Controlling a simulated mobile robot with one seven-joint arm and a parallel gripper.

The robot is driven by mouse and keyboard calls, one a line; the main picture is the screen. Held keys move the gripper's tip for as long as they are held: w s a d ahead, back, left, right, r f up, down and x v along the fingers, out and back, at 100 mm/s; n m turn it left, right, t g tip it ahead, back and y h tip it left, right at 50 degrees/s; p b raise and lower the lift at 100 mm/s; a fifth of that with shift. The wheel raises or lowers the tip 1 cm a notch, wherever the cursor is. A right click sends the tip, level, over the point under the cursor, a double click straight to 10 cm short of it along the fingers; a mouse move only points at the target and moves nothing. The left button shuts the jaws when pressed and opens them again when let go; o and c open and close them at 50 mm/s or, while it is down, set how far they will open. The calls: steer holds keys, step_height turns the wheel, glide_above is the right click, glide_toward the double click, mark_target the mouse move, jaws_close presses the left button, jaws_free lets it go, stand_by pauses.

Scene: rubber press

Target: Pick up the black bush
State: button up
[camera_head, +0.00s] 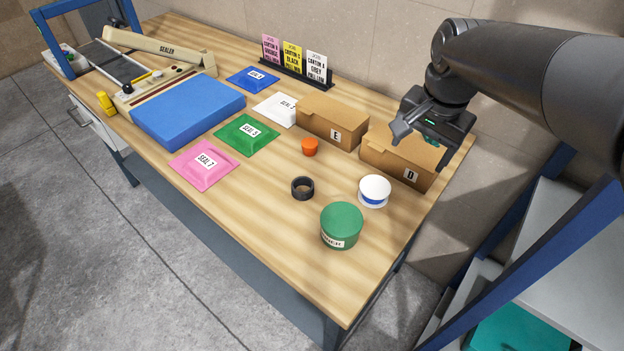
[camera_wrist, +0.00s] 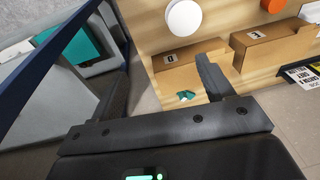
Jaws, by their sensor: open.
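The black bush (camera_head: 302,188) is a short dark ring on the wooden table in the head view, between the orange piece and the green tub. My gripper (camera_head: 421,148) is open and above the right end of the table, over the box marked D. It is up and to the right of the bush, well apart from it. In the wrist view, one finger of my gripper shows over the box area, and the bush is not visible there.
Cardboard boxes E (camera_head: 333,122) and D (camera_head: 398,160) stand along the back. An orange piece (camera_head: 309,147), a white-and-blue round container (camera_head: 374,190) and a green tub (camera_head: 341,225) surround the bush. Pink (camera_head: 202,166) and green (camera_head: 246,134) packets lie left. The front table strip is clear.

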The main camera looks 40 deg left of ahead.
steer(key=s+a+f+g, duration=0.1)
steer(key=s+a+f, duration=0.1)
steer(key=a, duration=0.5)
steer(key=s+a+f, duration=0.1)
steer(key=a+f, duration=0.2)
steer(key=a, duration=0.3)
steer(key=h, duration=0.1)
glide_above(303, 183)
steer(key=s+d, duration=0.2)
steer(key=shift+g, duration=0.3)
steer(key=f, duration=0.9)
steer(key=shift+w+a, duration=0.2)
steer(key=shift+a, duration=0.05)
steer(key=shift+s+f, duration=0.1)
steer(key=shift+f, duration=2.7)
steer(key=c, duration=1)
steer(key=shift+c, duration=0.2)
steer(key=shift+r, duration=0.1)
